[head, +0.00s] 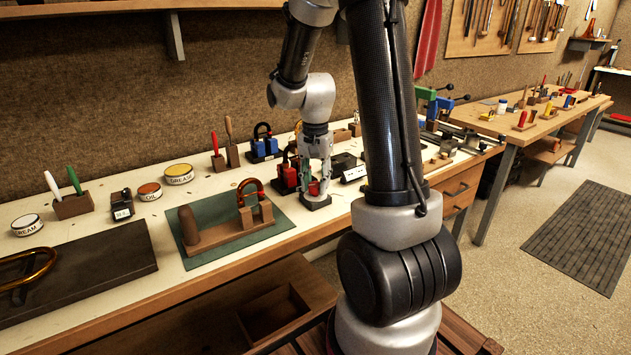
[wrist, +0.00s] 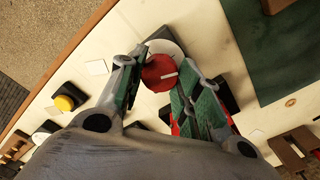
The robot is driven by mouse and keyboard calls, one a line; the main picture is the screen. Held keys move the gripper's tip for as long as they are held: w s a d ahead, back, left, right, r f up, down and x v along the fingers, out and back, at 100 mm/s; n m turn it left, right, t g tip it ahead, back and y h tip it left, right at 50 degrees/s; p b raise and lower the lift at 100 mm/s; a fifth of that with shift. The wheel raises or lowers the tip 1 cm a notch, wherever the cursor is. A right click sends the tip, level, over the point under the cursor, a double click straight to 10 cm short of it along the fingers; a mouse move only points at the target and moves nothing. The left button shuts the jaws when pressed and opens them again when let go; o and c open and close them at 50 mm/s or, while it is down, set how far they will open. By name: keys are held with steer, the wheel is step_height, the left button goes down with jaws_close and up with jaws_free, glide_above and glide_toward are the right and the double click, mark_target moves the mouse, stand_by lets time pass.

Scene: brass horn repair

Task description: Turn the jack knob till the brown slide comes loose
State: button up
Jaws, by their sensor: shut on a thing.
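My gripper (head: 318,187) points down at the bench, beside a red block with a dark loop. It is shut on a round red knob (wrist: 158,73) with a white mark on top, which I take for the jack knob. In the wrist view the fingers of my gripper (wrist: 154,80) stand on either side of it. A dark base with a pale top lies under the knob. A brown-orange U-shaped slide (head: 250,188) stands in a wooden holder (head: 225,232) on the green mat (head: 196,256), left of my gripper. Whether the slide is loose cannot be told.
A blue block with a dark loop (head: 263,148) stands behind. A dark mat (head: 110,262) with a brass loop lies at far left. The bench front edge is close.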

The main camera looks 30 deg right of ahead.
mark_target(316, 185)
steer(key=o, duration=1)
steer(key=shift+o, duration=0.2)
step_height(316, 185, up, 12)
steer(key=s+a+r+n+t, duration=0.2)
steer(key=s+n, duration=0.3)
steer(key=s, duration=0.4)
steer(key=s+a+r+n+t, duration=0.2)
steer(key=s+a+n, duration=0.3)
steer(key=s, duration=0.5)
steer(key=shift+r+n, duration=0.4)
steer(key=shift+r, duration=0.1)
